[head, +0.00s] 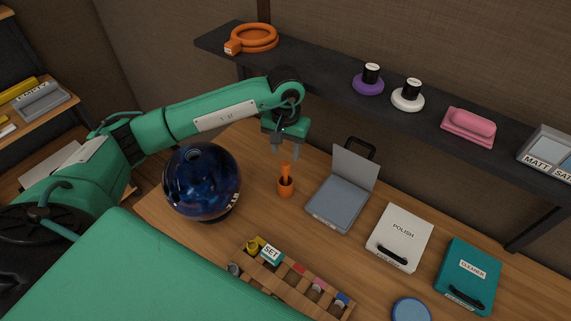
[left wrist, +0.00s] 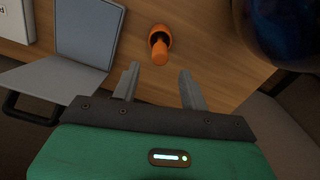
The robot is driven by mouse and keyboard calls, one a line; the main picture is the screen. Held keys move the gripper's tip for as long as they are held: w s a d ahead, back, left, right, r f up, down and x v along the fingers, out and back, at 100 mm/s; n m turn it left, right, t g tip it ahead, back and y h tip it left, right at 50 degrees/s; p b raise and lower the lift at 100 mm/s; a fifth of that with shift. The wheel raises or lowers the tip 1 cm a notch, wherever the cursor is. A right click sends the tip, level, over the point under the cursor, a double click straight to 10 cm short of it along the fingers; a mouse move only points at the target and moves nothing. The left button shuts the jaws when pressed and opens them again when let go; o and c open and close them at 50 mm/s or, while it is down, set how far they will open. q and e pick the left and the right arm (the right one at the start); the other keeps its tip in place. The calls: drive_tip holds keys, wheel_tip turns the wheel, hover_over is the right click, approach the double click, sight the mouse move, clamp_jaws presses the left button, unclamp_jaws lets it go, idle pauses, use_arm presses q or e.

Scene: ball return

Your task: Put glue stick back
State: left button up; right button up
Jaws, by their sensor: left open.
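An orange stick (head: 286,171) stands upright in a small round orange holder (head: 286,188) on the wooden bench in the head view. It looks like the glue stick, though no label shows. In the left wrist view the stick (left wrist: 159,50) and holder (left wrist: 160,34) show just beyond the fingertips. My left gripper (head: 285,153) points down, open and empty, above the stick and apart from it. Its two fingers (left wrist: 158,78) are spread in the left wrist view, with the stick's end between their lines. My right gripper does not show.
A dark blue ball (head: 202,182) stands left of the holder. An open grey case (head: 338,203) stands to its right. A wooden rack (head: 284,289) with several small bottles is in front. Polish (head: 399,238) and cleaner (head: 468,277) boxes lie right. A dark shelf (head: 320,68) runs behind.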

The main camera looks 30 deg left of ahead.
use_arm(q)
drive_tip(key=shift+r+b, duration=0.3)
drive_tip(key=shift+r, duration=1.35)
